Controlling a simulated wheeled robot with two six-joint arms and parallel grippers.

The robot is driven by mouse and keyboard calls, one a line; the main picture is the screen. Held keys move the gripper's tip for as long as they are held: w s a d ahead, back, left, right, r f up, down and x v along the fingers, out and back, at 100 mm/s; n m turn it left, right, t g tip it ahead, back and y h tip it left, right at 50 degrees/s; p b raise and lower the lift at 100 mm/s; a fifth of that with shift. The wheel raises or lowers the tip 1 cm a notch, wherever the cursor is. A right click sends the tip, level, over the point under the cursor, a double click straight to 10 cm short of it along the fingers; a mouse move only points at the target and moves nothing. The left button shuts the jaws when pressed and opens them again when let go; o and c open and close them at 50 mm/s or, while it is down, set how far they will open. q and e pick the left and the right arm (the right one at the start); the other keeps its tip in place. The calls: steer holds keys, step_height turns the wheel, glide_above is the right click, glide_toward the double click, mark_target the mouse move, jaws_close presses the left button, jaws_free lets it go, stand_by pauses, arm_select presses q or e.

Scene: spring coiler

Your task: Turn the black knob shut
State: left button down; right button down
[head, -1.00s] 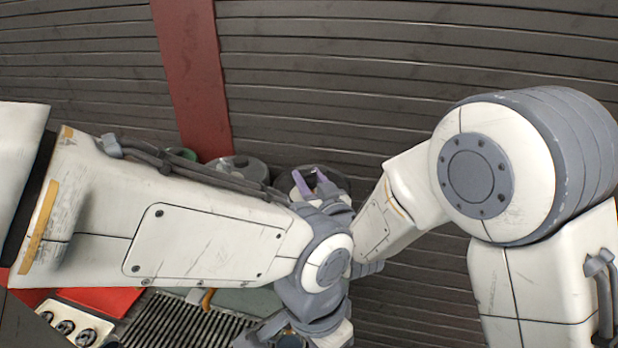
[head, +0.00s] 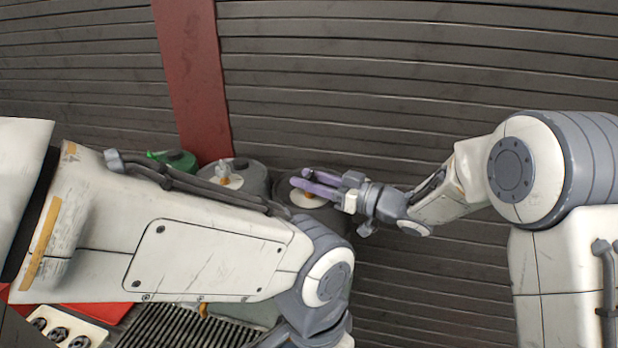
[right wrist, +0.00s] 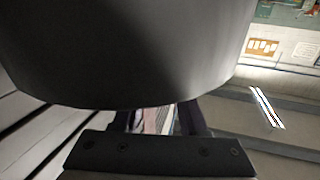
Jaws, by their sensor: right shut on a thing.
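A dark round cylinder (head: 322,214) stands by the slatted wall in the head view, with a pale and orange fitting on its top. My right gripper (head: 301,182) reaches in from the right, its purple fingers low over that top. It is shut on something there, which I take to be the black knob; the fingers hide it. In the right wrist view the dark cylinder (right wrist: 140,50) fills the upper middle, and the fingers pass behind its rim. My left forearm crosses the head view; its gripper is out of sight.
A grey cylinder (head: 250,178) with a pale knob and a green-topped one (head: 178,158) stand to the left. A red post (head: 188,80) rises behind them. My left arm covers much of the machine in front. The slatted wall (head: 420,80) is bare.

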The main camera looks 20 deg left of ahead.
steer(key=n+g+p, duration=0.1)
steer(key=n+g, duration=0.1)
steer(key=g, duration=0.1)
steer(key=n+g+p, duration=0.1)
steer(key=n+g, duration=0.1)
steer(key=g, duration=0.1)
steer(key=shift+w+r+n+g+y, duration=0.1)
steer(key=shift+n+g+y, duration=0.2)
steer(key=shift+g, duration=0.1)
steer(key=shift+n+g+h+p, duration=0.15)
steer(key=shift+n+g+h, duration=0.25)
steer(key=shift+n+g, duration=0.8)
steer(key=shift+n+g+h+p, duration=0.15)
steer(key=shift+n+g+h, duration=0.4)
steer(key=shift+g, duration=1.15)
steer(key=shift+n+g, duration=0.3)
steer(key=shift+n, duration=0.05)
steer(key=shift+r, duration=0.1)
steer(key=shift+c, duration=2.4)
jaws_free()
